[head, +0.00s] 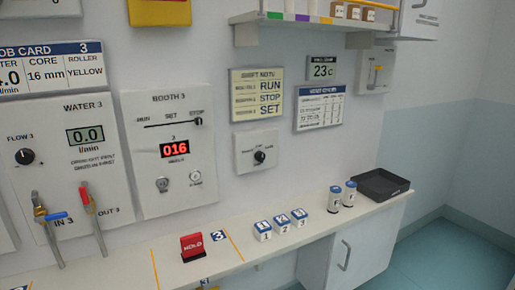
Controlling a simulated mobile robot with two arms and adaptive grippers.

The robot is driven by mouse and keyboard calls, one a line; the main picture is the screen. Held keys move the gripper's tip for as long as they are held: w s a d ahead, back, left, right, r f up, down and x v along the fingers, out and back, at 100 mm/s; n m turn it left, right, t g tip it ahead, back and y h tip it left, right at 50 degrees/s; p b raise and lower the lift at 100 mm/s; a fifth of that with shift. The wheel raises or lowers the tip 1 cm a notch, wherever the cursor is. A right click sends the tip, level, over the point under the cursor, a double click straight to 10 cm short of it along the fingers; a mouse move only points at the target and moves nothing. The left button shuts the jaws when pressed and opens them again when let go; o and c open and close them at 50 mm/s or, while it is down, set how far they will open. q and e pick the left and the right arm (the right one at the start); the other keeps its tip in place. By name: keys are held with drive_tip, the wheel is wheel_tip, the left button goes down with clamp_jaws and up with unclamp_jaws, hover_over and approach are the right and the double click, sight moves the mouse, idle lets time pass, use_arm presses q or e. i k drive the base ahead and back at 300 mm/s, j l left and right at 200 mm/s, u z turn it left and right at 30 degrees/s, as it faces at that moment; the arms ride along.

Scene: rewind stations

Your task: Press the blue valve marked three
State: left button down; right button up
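The valve with the blue handle (55,216) is at the lower left of the water 3 panel (98,150), beside the label "IN 3". Its metal pipe slants down toward the bench. A red-handled valve (86,198) stands just to its right, by the label "OUT 3". The panel's display (85,136) reads 0.0. Neither of my grippers shows in the head view.
The booth 3 panel (170,190) with a red "016" display is to the right. On the bench (190,268) stand a red "HOLD" block (192,247), small numbered blocks (282,227), two blue-topped containers (335,202) and a black tray (383,184).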

sight(49, 217)
drive_tip(key=u, duration=1.45)
